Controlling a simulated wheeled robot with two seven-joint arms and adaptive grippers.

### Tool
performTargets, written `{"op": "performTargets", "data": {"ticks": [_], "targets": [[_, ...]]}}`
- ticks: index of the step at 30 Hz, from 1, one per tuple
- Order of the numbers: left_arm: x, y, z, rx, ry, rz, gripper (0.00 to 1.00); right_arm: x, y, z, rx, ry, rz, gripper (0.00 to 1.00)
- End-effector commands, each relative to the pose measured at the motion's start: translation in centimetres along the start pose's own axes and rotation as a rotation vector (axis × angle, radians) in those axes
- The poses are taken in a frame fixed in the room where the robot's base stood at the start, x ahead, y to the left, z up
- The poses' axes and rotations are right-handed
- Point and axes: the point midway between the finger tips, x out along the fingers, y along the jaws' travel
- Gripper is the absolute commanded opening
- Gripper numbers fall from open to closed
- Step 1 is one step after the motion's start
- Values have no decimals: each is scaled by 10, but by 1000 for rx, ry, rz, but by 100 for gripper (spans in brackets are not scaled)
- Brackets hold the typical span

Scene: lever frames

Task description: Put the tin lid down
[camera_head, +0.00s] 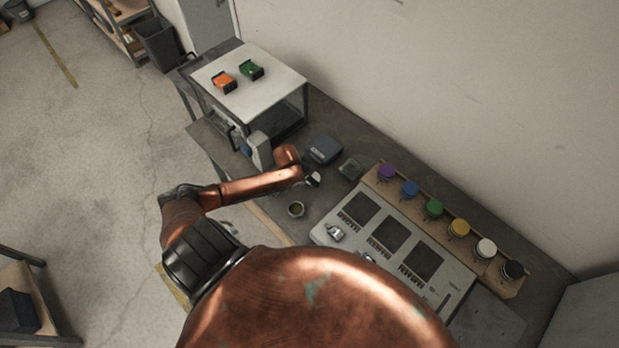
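A small round open tin (296,209) stands upright on the grey bench, left of the pale panel. My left arm reaches over the bench from the left. Its small, partly dark gripper (313,179) is at the arm's end, just above and right of the tin in the picture and apart from it. A pale patch shows there; I cannot tell whether it is a tin lid or part of the gripper, nor whether the fingers are open. No lid can be made out clearly elsewhere. My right gripper cannot be made out; my copper body hides the lower middle.
A blue-grey box (324,150) and a dark square block (350,168) lie behind the gripper. A pale panel (455,287) with dark squares carries a small silvery item (335,233). A wooden rack (511,290) holds several coloured jars. A white-topped stand (275,92) is at the back left.

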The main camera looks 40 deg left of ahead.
Motion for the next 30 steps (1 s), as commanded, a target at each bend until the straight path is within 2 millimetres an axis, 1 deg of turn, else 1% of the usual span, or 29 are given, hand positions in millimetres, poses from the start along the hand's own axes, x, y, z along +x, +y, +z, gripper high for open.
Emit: {"op": "performTargets", "data": {"ticks": [1,2,9,17,20,23,30], "targets": [[2,0,1,0,0,0,27,0,0,0,0,0,1,40],[1,0,0,0,0,0,45,0,1,0,0,0,1,40],[1,0,0,0,0,0,61,0,1,0,0,0,1,40],[0,0,0,0,0,0,61,0,1,0,0,0,1,40],[-5,0,0,0,0,0,61,0,1,0,0,0,1,40],[-19,0,-1,1,1,0,61,-2,1,0,0,0,1,40],[-70,0,0,2,1,0,61,-4,1,-1,0,1,1,40]]}}
